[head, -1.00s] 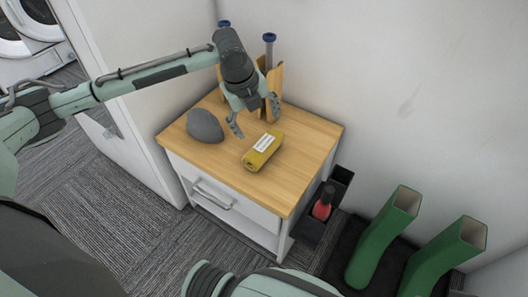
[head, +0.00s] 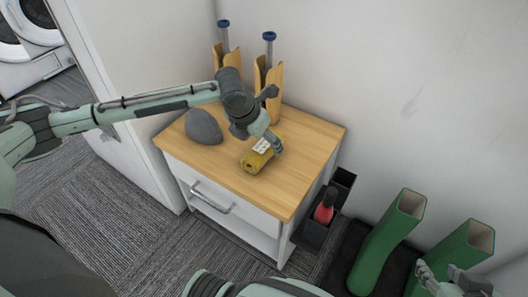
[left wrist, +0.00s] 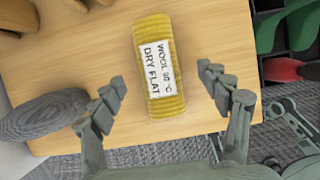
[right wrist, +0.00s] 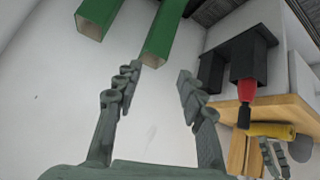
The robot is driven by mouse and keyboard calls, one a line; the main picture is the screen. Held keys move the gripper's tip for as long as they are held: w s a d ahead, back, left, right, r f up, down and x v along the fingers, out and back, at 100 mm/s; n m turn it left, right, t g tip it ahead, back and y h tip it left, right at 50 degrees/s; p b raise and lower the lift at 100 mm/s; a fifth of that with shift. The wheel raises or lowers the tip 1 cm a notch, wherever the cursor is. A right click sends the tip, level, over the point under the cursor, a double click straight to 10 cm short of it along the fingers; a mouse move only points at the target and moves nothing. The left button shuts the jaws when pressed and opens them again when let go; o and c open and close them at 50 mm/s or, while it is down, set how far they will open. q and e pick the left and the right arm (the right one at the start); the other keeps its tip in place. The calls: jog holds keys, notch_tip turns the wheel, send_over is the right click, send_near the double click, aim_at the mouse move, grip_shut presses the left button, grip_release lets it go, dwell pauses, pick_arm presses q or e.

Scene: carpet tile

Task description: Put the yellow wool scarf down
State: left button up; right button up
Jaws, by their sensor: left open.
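The rolled yellow wool scarf (head: 254,161) lies on the wooden top of the small cabinet (head: 306,150). In the left wrist view the scarf (left wrist: 156,25) shows a white label reading "WOOL 30 °C DRY FLAT". My left gripper (head: 262,146) is over the scarf, partly hiding it in the head view. In the left wrist view my left gripper (left wrist: 163,90) is open, with one finger on each side of the scarf and gaps between. My right gripper (right wrist: 160,78) is open and empty. It is at the lower right in the head view (head: 445,275), near the green boots.
A grey rounded object (head: 203,128) sits left of the scarf. Two wooden boot-tree-like pieces (head: 268,85) with blue knobs stand at the back. A black side holder (head: 310,235) carries a red bottle (head: 325,207). Green boots (head: 385,245) stand right on a dark mat.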

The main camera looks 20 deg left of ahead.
pick_arm(q)
jog(key=shift+x, duration=1.2)
pick_arm(e)
jog(key=shift+w+a+r+t+y, duration=0.3)
jog(key=shift+w+a+r+t, duration=0.45)
jog(key=shift+w+a, duration=0.2)
pick_arm(q)
jog(key=shift+c, duration=0.4)
jog(key=c, duration=1.3)
jog(key=shift+r, duration=0.4)
jog(key=shift+c, duration=0.2)
notch_tip(320, 180, up, 4)
jog(key=shift+f+p, duration=0.2)
jog(key=shift+p, duration=0.2)
jog(key=s+a+r+p, duration=0.1)
jog(key=s+a+r, duration=0.5)
jog(key=s, duration=0.3)
jog(key=shift+s+a+r, duration=0.25)
jog(key=shift+a+r, duration=0.05)
jog(key=shift+a, duration=0.1)
pick_arm(e)
jog(key=s+d+f+g+h, duration=0.1)
jog(key=s+d+f+g, duration=0.1)
jog(key=s+d+g, duration=0.1)
jog(key=s+d+f+m+g+h, duration=0.1)
jog(key=s+d+f+g, duration=0.1)
jog(key=s+d, duration=0.3)
jog(key=shift+s+d+f+g+h, duration=0.2)
jog(key=shift+s+f+g+h, duration=0.15)
jog(key=shift+s+g, duration=0.55)
